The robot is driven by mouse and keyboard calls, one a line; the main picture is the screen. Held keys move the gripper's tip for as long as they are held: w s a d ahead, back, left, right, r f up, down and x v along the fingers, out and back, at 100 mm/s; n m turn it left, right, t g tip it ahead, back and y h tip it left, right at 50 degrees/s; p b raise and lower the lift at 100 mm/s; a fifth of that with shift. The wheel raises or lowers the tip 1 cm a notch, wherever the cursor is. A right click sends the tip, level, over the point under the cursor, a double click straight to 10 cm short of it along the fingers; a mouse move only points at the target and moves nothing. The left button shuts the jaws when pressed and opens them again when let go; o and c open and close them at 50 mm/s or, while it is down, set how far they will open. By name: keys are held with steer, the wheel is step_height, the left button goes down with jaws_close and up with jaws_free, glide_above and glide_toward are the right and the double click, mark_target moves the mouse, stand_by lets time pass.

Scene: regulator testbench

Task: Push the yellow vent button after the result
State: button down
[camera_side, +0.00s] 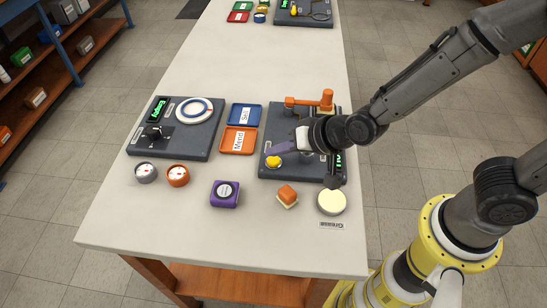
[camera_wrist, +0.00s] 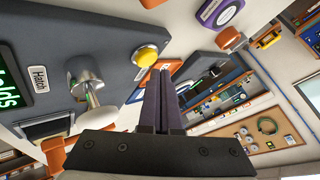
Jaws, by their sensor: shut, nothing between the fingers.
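The yellow vent button (camera_side: 274,161) sits at the near left corner of the dark right-hand test panel (camera_side: 270,182). In the wrist view the yellow button (camera_wrist: 146,57) is a round dome on a pale collar, just left of my fingertips. My gripper (camera_side: 270,150) is shut and empty, its purple fingers reaching left over the panel close to the button. In the wrist view the gripper (camera_wrist: 161,70) points past the button's side; I cannot tell whether it touches. A green-lettered display (camera_wrist: 8,85) ends in "lds"; my wrist hides most of it in the side view.
An orange-handled fitting (camera_side: 310,103) stands at the panel's back, and a metal knob (camera_wrist: 85,75) rises near the button. Blue and orange trays (camera_side: 239,140) lie left.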

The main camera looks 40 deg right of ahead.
mark_target(278, 162)
steer(key=shift+f, duration=0.35)
steer(key=shift+f, duration=0.55)
stand_by(0.7)
stand_by(0.3)
steer(key=shift+r, duration=0.95)
steer(key=shift+r, duration=2.5)
